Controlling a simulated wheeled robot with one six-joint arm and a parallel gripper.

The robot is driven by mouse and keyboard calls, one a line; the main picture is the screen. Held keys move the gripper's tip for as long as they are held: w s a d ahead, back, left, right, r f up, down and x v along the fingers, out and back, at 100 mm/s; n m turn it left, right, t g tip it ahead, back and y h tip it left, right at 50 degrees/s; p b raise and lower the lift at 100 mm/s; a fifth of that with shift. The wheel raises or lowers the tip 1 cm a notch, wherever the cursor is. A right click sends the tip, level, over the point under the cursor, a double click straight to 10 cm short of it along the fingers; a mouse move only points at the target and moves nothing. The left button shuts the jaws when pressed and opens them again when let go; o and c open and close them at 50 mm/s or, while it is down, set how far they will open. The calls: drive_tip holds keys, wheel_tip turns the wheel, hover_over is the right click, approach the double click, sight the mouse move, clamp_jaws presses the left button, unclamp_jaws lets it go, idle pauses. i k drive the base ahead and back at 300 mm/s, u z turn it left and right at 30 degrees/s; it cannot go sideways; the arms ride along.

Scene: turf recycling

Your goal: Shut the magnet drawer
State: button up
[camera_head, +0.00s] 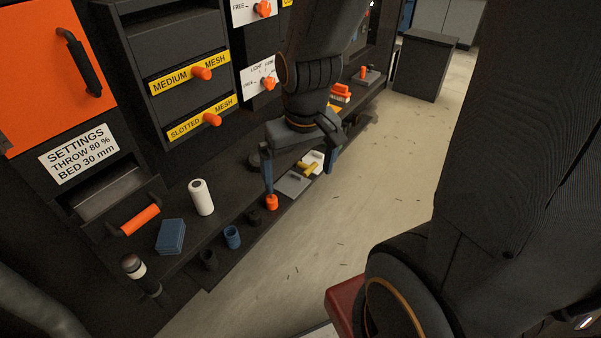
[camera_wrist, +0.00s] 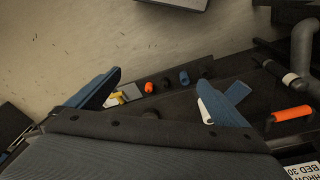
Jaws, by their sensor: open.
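A drawer (camera_head: 105,193) with an orange bar handle (camera_head: 140,219) stands pulled out at the lower left of the dark machine, below the settings label. No name can be read on it, so I cannot confirm that it is the magnet drawer. The orange handle also shows at the right edge in the wrist view (camera_wrist: 292,114). My gripper (camera_head: 295,181) hangs over the bench ledge, right of the drawer and well apart from it. Its blue fingers are spread and empty, and they also show in the wrist view (camera_wrist: 160,92).
A white roll (camera_head: 201,197), a blue block (camera_head: 171,236) and a black-and-white cylinder (camera_head: 133,266) stand near the drawer. Small cups, including a blue one (camera_head: 232,237), line the ledge's front. Mesh drawers (camera_head: 190,80) sit above, closed. The floor (camera_head: 330,240) in front is open.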

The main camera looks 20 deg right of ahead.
sight(121, 194)
drive_tip(key=u, duration=1.25)
